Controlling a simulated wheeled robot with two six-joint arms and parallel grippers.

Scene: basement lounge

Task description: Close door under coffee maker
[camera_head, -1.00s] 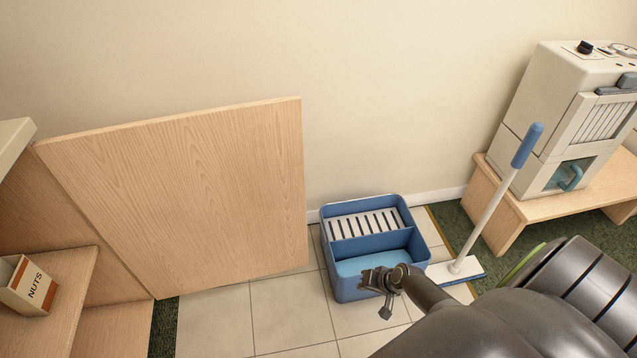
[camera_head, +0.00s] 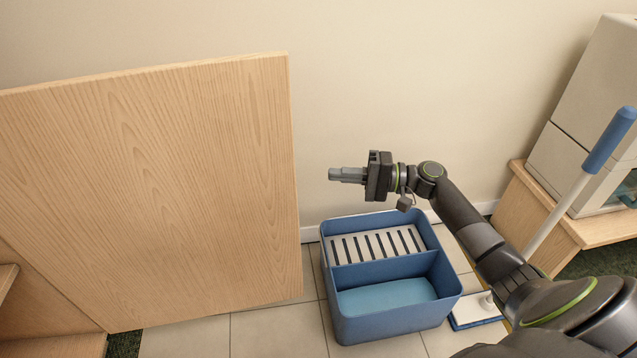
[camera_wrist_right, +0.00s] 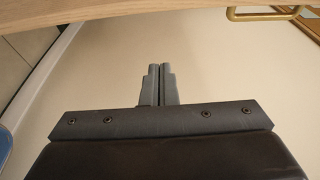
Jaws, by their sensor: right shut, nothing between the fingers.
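The light wooden cabinet door (camera_head: 160,190) stands swung open on the left in the head view, its free edge facing right. My right gripper (camera_head: 333,174) is just right of that edge, above the blue bucket, shut and empty, its fingers pointing left toward the door with a gap between. In the right wrist view the closed fingers (camera_wrist_right: 158,70) show against the wall. A wooden edge (camera_wrist_right: 110,14), probably the door's, crosses the top of that view, with a brass handle (camera_wrist_right: 262,14) beside it. The coffee maker is not in view. My left gripper is not in view.
A blue two-part bucket (camera_head: 390,335) stands on the tiles below my right arm. A mop (camera_head: 560,215) with a blue grip stands to its right. A wooden bench (camera_head: 535,220) bearing a beige machine (camera_head: 585,110) is at the right. The wall is behind.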

